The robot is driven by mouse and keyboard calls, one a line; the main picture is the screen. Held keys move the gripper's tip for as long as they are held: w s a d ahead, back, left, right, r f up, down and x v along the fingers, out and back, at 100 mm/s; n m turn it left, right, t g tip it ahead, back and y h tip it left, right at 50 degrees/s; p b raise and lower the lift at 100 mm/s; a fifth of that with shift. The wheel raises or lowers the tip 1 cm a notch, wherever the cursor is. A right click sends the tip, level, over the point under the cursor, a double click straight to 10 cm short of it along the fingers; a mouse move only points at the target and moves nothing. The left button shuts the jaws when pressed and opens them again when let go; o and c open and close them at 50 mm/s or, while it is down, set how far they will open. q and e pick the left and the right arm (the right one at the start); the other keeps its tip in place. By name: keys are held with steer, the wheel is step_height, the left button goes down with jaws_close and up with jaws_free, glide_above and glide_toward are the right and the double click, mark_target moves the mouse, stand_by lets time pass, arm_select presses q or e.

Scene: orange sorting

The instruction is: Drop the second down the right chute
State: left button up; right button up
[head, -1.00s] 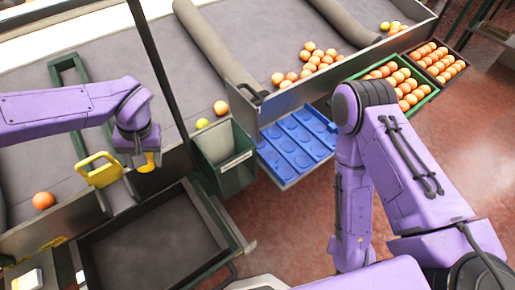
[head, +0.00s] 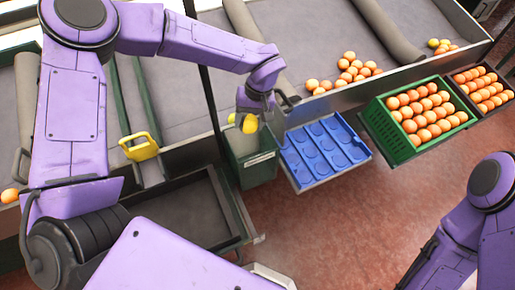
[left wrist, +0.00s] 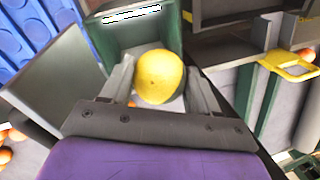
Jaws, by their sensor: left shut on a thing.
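My left gripper (head: 255,112) is shut on a yellow fruit (head: 249,124). In the left wrist view the fruit (left wrist: 160,77) sits between the two grey fingers, over the mouth of a green open-topped bin (left wrist: 120,32) with a white label. In the head view this bin (head: 257,172) stands at the belt's front edge, below the gripper. A small yellow patch (head: 232,118) shows left of the fingers; I cannot tell if it is another fruit. No part is labelled right chute. My right arm shows at the right edge; its gripper is out of view.
A blue cupped tray (head: 325,150) lies right of the bin. A green crate (head: 405,147) and a dark crate (head: 457,78) hold oranges. A yellow handle (head: 140,147) and a dark tray (head: 185,205) are to the left. Several oranges (head: 350,70) lie on the belt.

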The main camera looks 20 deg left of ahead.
mark_target(245, 115)
arm_select(q)
steer(key=r, duration=0.1)
steer(key=r+n+p, duration=0.1)
steer(key=a+r+n, duration=0.1)
steer(key=shift+w+a+p, duration=0.1)
steer(key=shift+w+p, duration=0.15)
steer(key=shift+p, duration=0.1)
steer(key=shift+w+a+n+g+p, duration=0.15)
steer(key=shift+a+n+g+p, duration=0.15)
steer(key=shift+n, duration=0.5)
arm_select(e)
step_height(245, 115, up, 5)
arm_select(q)
steer(key=shift+a+f+n, duration=0.1)
steer(key=shift+f+n, duration=0.2)
step_height(245, 115, down, 6)
steer(key=b, duration=0.7)
steer(key=shift+w+f, duration=0.1)
steer(key=shift+w, duration=0.05)
arm_select(e)
step_height(245, 115, down, 7)
arm_select(q)
steer(key=o, duration=1.2)
